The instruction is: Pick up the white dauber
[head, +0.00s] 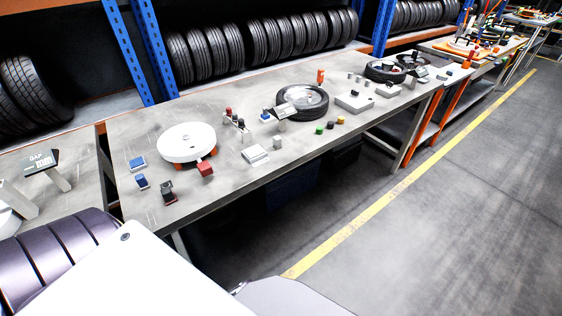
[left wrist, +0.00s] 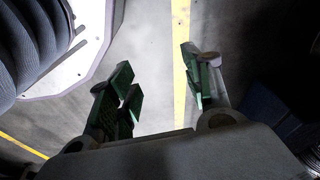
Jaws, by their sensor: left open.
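A small whitish cylinder (head: 277,142), which may be the white dauber, stands near the front edge of the grey workbench (head: 225,190) in the head view. It is too small to be sure of. Green (head: 319,130), black (head: 330,125) and yellow (head: 340,120) small pieces stand in a row to its right. My left gripper (left wrist: 158,72) shows only in the left wrist view. Its two green-padded fingers are apart with nothing between them, over the floor and away from the bench top. My right gripper is in neither view.
A white round turntable (head: 186,141), a small rack with red and dark pieces (head: 238,124), a pale block (head: 255,154) and a tyre (head: 303,112) are on the bench. Tyre racks (head: 210,49) stand behind. The floor (head: 430,210) at the right is clear.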

